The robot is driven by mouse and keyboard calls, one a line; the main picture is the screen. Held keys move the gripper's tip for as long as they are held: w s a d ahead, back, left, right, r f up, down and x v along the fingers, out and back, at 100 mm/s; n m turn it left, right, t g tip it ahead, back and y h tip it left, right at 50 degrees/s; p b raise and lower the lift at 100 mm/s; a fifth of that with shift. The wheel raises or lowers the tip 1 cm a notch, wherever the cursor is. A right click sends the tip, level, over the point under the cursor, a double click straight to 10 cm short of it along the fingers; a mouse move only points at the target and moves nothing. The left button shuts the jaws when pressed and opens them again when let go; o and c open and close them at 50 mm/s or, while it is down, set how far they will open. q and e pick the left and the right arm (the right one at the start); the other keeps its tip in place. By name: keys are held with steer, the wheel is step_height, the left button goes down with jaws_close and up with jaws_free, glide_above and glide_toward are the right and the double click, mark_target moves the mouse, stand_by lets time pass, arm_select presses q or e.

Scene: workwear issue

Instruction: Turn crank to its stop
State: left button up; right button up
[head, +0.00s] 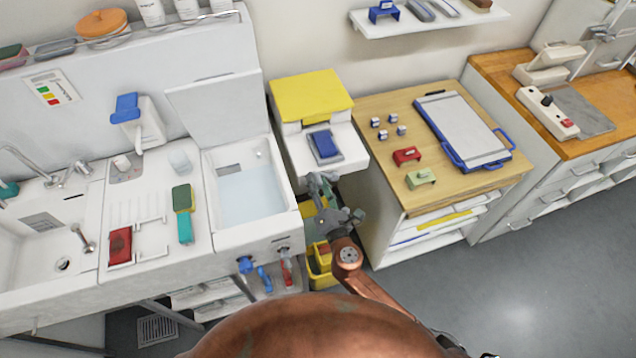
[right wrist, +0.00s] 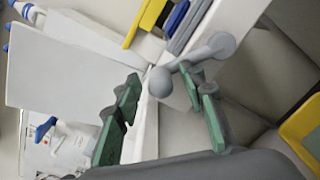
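The crank (right wrist: 188,68) is a grey bar with a round knob at each end, seen in the right wrist view beside a white cabinet edge. My right gripper (right wrist: 163,78) is open, with its green-padded fingers spread. The nearer knob of the crank lies between the fingertips in the picture, and the bar passes close by the right finger; I cannot tell whether they touch. In the head view my right gripper (head: 327,203) is in front of the white unit with the yellow lid, and the crank cannot be told apart from the fingers. My left gripper is not in view.
The white unit with a yellow lid (head: 311,95) carries a blue pad (head: 324,145). To its left is a water-filled basin (head: 247,193) with a raised white lid (head: 218,108). A wooden-topped cabinet (head: 375,105) stands right, and a yellow bin (head: 319,262) below. Grey floor (head: 500,290) is clear at right.

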steer(key=shift+c, duration=0.5)
jaws_close()
